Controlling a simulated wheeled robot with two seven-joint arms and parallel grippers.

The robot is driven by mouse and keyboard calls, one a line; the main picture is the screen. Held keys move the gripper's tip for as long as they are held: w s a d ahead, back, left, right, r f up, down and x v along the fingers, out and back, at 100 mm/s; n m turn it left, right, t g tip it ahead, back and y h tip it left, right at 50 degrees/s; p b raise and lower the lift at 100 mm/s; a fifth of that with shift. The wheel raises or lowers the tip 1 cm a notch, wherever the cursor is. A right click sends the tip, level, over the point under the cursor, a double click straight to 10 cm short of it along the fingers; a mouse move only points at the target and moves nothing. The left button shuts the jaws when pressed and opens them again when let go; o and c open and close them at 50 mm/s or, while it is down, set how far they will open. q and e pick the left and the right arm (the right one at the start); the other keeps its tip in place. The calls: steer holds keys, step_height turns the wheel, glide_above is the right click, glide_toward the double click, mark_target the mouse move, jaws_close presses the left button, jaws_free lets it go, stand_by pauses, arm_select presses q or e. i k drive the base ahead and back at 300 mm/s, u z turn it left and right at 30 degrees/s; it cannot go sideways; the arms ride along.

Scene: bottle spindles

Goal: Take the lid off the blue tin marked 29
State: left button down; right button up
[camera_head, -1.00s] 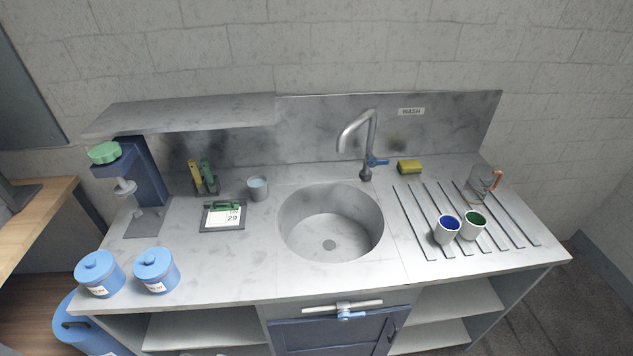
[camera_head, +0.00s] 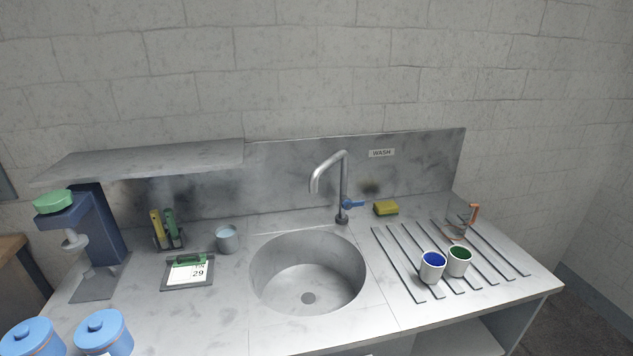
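Two blue tins with knobbed blue lids stand at the front left of the counter, cut by the lower picture edge. The left tin (camera_head: 34,340) is at the corner and the right tin (camera_head: 103,335) stands beside it. Both lids are on. Only scraps of their white labels show, and I cannot read a number on either. A clipboard card (camera_head: 188,271) behind them shows 29. Neither of my grippers is in view.
A round sink (camera_head: 308,275) with a tap (camera_head: 342,190) is in the middle. A blue stand with a green top (camera_head: 90,230) is behind the tins. A grey cup (camera_head: 227,239), a sponge (camera_head: 386,208), two cups (camera_head: 432,268) and a glass mug (camera_head: 459,222) stand on the counter.

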mark_target(25, 339)
steer(key=u, duration=2)
